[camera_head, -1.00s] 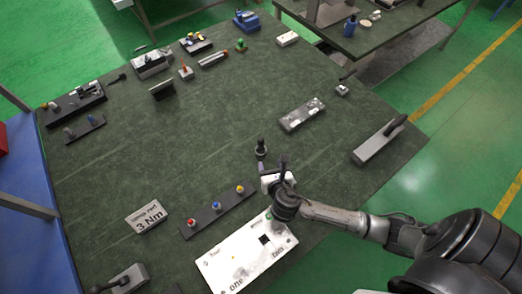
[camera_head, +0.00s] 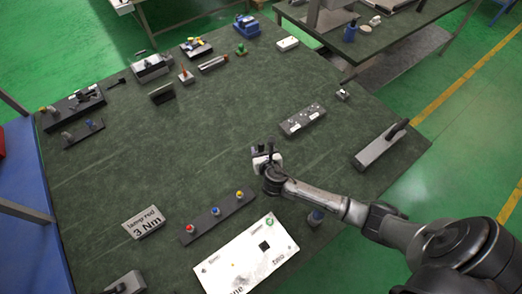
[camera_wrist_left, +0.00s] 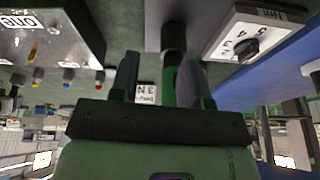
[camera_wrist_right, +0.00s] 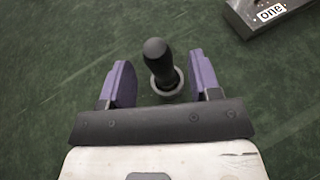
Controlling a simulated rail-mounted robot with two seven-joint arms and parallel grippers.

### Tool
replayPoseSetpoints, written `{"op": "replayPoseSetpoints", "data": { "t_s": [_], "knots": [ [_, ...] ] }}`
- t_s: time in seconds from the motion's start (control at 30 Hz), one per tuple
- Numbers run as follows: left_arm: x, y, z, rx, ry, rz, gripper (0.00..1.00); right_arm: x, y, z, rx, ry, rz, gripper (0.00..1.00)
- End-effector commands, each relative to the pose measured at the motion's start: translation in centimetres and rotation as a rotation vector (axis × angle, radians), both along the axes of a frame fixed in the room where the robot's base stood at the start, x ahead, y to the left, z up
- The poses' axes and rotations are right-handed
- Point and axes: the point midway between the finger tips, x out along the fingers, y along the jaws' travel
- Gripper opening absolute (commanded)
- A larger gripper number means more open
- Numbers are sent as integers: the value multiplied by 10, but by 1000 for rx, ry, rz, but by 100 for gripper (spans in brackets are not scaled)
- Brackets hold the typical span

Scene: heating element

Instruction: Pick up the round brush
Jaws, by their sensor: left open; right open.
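The right wrist view shows an upright tool with a black rounded handle (camera_wrist_right: 158,62) and a grey round base, which I take for the round brush. It stands on the green table top. My right gripper (camera_wrist_right: 160,85) is open, with its purple fingers on either side of the tool and a gap at each side. In the head view my right gripper (camera_head: 263,152) is over the middle of the table and hides most of the tool. My left gripper (camera_wrist_left: 158,80) shows only in its wrist view, open, with a green and black tool (camera_wrist_left: 171,72) beyond its fingers.
A white panel (camera_head: 225,262) lies at the front, with a dark strip of coloured buttons (camera_head: 215,217) behind it. A grey block (camera_head: 302,119) lies behind my right gripper. A block with a black handle (camera_head: 380,145) is at the right edge. The table's left middle is clear.

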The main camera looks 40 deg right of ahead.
Motion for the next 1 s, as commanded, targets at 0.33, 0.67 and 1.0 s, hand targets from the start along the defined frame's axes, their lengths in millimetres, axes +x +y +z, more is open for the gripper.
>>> {"op": "replayPoseSetpoints", "data": {
  "t_s": [0.33, 0.67, 1.0],
  "knots": [
    [0, 0, -4, 0, 0, 0, 43, 20, -11, -9, 0, 0, 1, 57],
    [0, 0, -4, 1, 1, -1, 43, 20, -10, -9, 0, 0, 1, 43],
    [0, 0, -4, 1, 1, -1, 43, 20, -10, -9, 0, 0, 1, 10]
  ]
}}
